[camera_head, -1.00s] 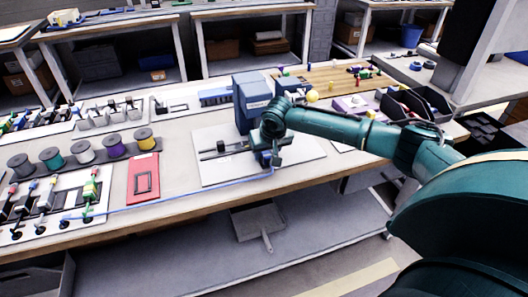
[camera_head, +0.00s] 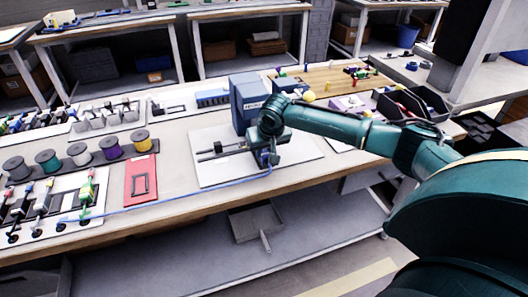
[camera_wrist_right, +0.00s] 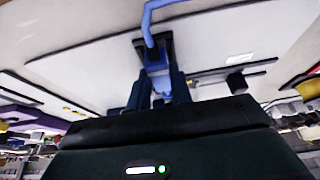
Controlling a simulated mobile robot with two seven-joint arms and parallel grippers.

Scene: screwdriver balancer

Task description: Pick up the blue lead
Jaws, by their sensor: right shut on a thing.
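The blue lead (camera_head: 180,201) runs in a long low curve along the front of the bench. Its left end lies by the white board of coloured connectors (camera_head: 28,232), and its right end rises to my right gripper (camera_head: 268,157). In the right wrist view, my right gripper (camera_wrist_right: 158,88) is shut on the lead's blue end piece, and the blue lead (camera_wrist_right: 149,20) bends up and away from it. The gripper is over the white plate in front of the blue-grey machine (camera_head: 249,103). My left gripper is not in view.
Several coloured spools (camera_head: 79,154) stand in a row at left, beside a red panel (camera_head: 141,180). Dark bins (camera_head: 410,106) and a wooden board (camera_head: 335,80) lie behind my right arm. A grey tray (camera_head: 256,222) is below the bench.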

